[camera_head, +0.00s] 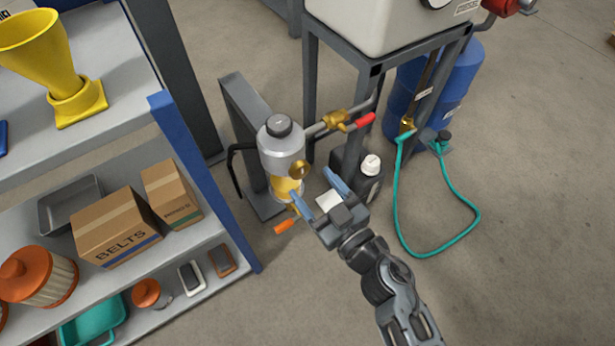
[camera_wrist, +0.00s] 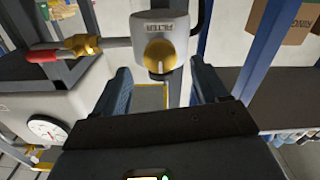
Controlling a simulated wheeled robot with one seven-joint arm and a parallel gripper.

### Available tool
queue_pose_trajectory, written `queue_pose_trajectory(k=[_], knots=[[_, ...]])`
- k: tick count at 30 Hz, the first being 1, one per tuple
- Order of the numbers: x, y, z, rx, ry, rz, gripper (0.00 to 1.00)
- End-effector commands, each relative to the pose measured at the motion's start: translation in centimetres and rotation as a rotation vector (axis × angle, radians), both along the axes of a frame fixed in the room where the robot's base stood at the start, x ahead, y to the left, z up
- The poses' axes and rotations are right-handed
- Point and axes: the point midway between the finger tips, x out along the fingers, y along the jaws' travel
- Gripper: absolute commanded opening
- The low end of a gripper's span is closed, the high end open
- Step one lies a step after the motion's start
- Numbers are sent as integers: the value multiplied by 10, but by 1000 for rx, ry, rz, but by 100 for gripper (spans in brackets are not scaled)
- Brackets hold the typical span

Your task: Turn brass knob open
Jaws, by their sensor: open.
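The round brass knob (camera_head: 299,169) is on the side of a grey filter housing (camera_head: 281,145) with an amber bowl. The knob also shows in the wrist view (camera_wrist: 160,57), where a raised bar crosses its face, under the label FILTER. My gripper (camera_head: 320,189) is open and empty, with its two blue fingers pointing toward the housing. In the wrist view, the knob appears between the fingertips (camera_wrist: 160,68) and a little beyond them. I see no contact between the fingers and the knob.
A brass valve with a red handle (camera_head: 364,120) is on the pipe right of the filter. An orange handle (camera_head: 286,226) is below the bowl. A black-and-white bottle (camera_head: 371,175) stands behind my gripper. A shelf with blue uprights (camera_head: 205,185) is at left.

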Motion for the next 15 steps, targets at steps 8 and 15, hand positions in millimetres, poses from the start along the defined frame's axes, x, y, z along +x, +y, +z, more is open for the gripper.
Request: queue_pose_trajectory(k=[8, 15], knots=[[28, 19, -1, -1, -1, 0, 73], [32, 22, 0, -1, 0, -1, 73]])
